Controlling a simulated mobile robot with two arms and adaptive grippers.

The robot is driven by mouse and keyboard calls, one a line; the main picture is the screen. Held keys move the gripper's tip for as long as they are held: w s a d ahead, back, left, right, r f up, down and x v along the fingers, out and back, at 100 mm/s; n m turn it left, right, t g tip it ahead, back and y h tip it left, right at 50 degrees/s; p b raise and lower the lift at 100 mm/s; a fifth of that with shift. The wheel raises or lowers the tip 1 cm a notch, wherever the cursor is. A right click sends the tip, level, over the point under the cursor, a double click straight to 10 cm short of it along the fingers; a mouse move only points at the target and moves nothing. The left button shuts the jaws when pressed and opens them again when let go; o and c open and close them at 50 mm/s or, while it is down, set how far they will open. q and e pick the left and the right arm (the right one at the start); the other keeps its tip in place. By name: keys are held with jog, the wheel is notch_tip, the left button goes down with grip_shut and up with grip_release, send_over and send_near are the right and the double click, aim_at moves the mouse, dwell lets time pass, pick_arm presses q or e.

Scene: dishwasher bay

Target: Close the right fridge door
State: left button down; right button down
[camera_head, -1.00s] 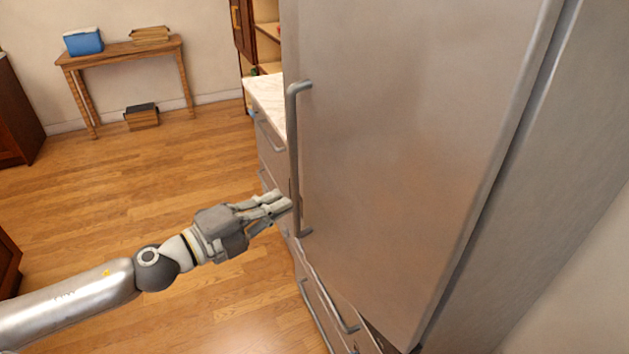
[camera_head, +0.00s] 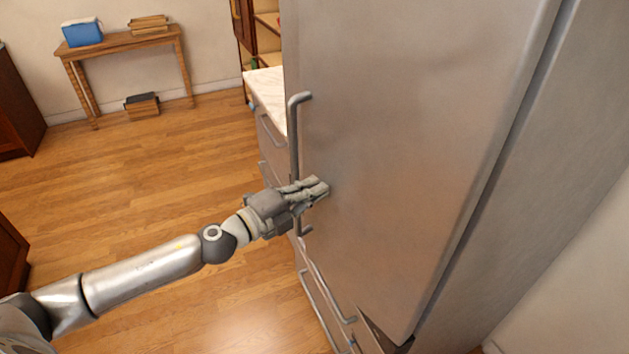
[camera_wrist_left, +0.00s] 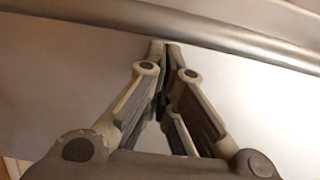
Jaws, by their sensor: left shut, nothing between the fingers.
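The steel fridge door (camera_head: 400,130) fills the middle and right of the head view. Its vertical bar handle (camera_head: 294,135) is near the door's left edge. My left gripper (camera_head: 322,188) is shut and empty. Its fingertips overlap the door face just right of the handle's lower part; I cannot tell whether they touch. In the left wrist view the shut fingertips (camera_wrist_left: 165,48) point at a pale grey surface, under a long grey bar or edge (camera_wrist_left: 230,38). How far the door stands open is unclear. My right gripper is out of view.
Drawers with bar handles (camera_head: 325,315) sit below the door at its left. A white countertop (camera_head: 267,92) is behind the handle. A wooden table (camera_head: 120,43) with a blue box (camera_head: 82,32) stands far left. Open wooden floor (camera_head: 130,180) lies left of the fridge.

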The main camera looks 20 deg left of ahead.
pick_arm(q)
jog(key=shift+w+d, duration=0.15)
jog(key=shift+w, duration=0.15)
jog(key=w+d+m+g+h, duration=0.2)
jog(key=w+d+h, duration=0.1)
jog(key=w, duration=0.3)
jog(key=shift+w+d+r, duration=0.2)
jog(key=shift+w+d, duration=0.2)
jog(key=shift+d, duration=0.05)
jog(key=shift+a, duration=0.1)
